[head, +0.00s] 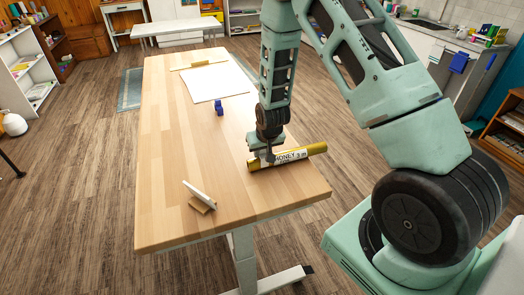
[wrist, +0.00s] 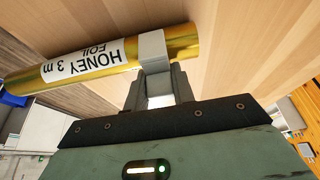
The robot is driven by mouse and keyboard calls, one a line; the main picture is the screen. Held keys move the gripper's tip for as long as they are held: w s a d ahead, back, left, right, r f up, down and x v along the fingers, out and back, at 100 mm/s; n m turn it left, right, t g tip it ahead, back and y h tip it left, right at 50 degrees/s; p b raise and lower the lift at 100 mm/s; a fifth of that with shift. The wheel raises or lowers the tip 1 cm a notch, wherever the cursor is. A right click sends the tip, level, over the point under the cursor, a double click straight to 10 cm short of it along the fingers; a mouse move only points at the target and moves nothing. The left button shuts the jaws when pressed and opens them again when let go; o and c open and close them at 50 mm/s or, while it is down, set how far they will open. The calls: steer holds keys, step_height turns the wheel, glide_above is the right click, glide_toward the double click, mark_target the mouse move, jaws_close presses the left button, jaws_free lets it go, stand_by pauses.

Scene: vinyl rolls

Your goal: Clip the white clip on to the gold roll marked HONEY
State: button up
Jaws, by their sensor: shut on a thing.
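The gold roll (head: 317,149) marked HONEY lies on the wooden table near its right edge. In the wrist view the gold roll (wrist: 180,42) carries a white label reading "HONEY 3 m FOIL". The white clip (wrist: 152,48) sits across the roll just beside the label and follows its curve. Its far side is hidden, so how far it wraps round is unclear. My gripper (wrist: 159,88) is shut on the clip's tail, close against the roll. In the head view my gripper (head: 268,157) points down at the roll and hides the clip.
The wooden table (head: 170,150) bears a white sheet (head: 217,85), a small blue object (head: 219,108) and a white slab (head: 199,190) tilted on a small wooden block (head: 203,205) at the front. The table's left side is clear.

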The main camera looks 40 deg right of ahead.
steer(key=shift+f, duration=0.1)
steer(key=o, duration=1)
steer(key=shift+o, duration=0.2)
steer(key=shift+p+v, duration=2.1)
steer(key=shift+v, duration=1.4)
